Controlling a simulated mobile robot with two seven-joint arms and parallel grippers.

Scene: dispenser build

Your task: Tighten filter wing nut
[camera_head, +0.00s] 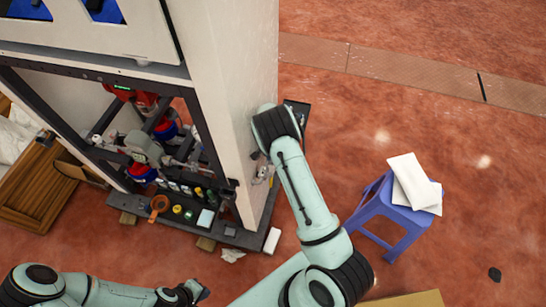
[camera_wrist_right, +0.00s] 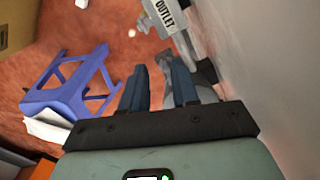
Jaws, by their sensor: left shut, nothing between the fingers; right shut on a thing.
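The filter fitting (camera_wrist_right: 165,15) is a grey part marked OUTLET, beside the pale cabinet wall in the right wrist view. More grey metal of the fitting (camera_wrist_right: 204,72) shows behind the fingers. In the head view it is a small metal piece (camera_head: 262,174) on the cabinet's side. My right gripper (camera_wrist_right: 160,85) is at the fitting, its fingers a little apart and shut on the wing nut, which the fingers mostly hide. In the head view my right arm's wrist covers much of this spot. My left gripper (camera_head: 197,291) is shut and empty at the bottom left, away from the cabinet.
The dispenser cabinet (camera_head: 232,80) is open at the front, with pipes and a lower shelf of small bottles and cups. A blue stool (camera_head: 388,222) with white sheets (camera_head: 414,182) stands to the right. A wooden crate (camera_head: 38,190) is at the left. Red floor beyond is mostly free.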

